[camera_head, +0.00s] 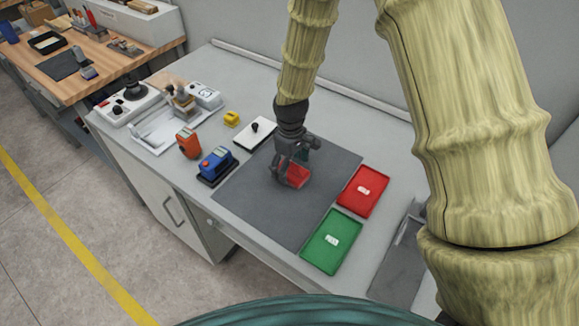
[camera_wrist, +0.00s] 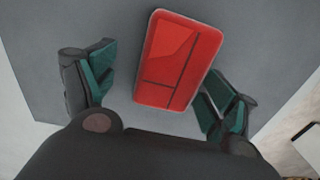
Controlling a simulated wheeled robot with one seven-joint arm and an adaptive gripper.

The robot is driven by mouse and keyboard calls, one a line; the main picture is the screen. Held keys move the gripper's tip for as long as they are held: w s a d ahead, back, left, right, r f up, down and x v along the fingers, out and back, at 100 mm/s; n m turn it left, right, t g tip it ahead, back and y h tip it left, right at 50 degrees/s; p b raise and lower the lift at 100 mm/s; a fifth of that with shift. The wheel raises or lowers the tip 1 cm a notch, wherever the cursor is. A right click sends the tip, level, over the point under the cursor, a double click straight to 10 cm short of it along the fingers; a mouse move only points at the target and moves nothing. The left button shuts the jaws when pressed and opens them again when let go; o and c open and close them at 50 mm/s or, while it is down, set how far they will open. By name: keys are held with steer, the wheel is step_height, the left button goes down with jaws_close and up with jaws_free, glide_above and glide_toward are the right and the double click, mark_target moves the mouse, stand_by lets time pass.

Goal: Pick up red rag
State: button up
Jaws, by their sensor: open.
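The red rag (camera_wrist: 178,62) is a flat red rectangle with rounded corners and dark lines. It lies on the dark grey mat (camera_wrist: 60,30). In the wrist view it sits between and a little beyond the two open fingers of my gripper (camera_wrist: 160,88). Nothing is held. In the head view my gripper (camera_head: 288,165) is above the mat, right over the rag (camera_head: 297,176), and hides part of it. The exact height of the fingers above the rag cannot be told.
A red tray (camera_head: 350,203) and a green tray (camera_head: 316,255), each with a white label, lie at the mat's right. Blue (camera_head: 215,162) and orange (camera_head: 187,143) devices and a white plate with a black knob (camera_head: 243,138) stand at its left. The mat's front is clear.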

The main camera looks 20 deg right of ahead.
mark_target(293, 174)
steer(key=shift+s, duration=0.75)
steer(key=shift+s+r, duration=0.35)
steer(key=shift+s, duration=0.4)
steer(key=shift+w+a+f, duration=0.1)
steer(key=shift+w+f, duration=0.65)
steer(key=shift+w, duration=0.3)
steer(key=c, duration=0.6)
steer(key=shift+w, duration=0.1)
steer(key=shift+c, duration=1.4)
steer(key=shift+r, duration=0.1)
steer(key=shift+c, duration=1.1)
steer(key=shift+s+r, duration=0.35)
steer(key=shift+s, duration=0.3)
steer(key=shift+w+f, duration=0.15)
steer(key=shift+w, duration=0.35)
steer(key=shift+r+b, duration=0.3)
steer(key=r, duration=0.1)
steer(key=r+b, duration=0.1)
steer(key=shift+s+r, duration=0.2)
steer(key=shift+r, duration=0.1)
steer(key=s+b, duration=0.1)
steer(key=s, duration=0.4)
steer(key=s+r+b, duration=0.1)
steer(key=s+b, duration=0.1)
steer(key=s, duration=0.3)
steer(key=s+b, duration=0.2)
steer(key=s, duration=0.4)
steer(key=shift+d+r, duration=0.3)
steer(key=shift+r, duration=0.05)
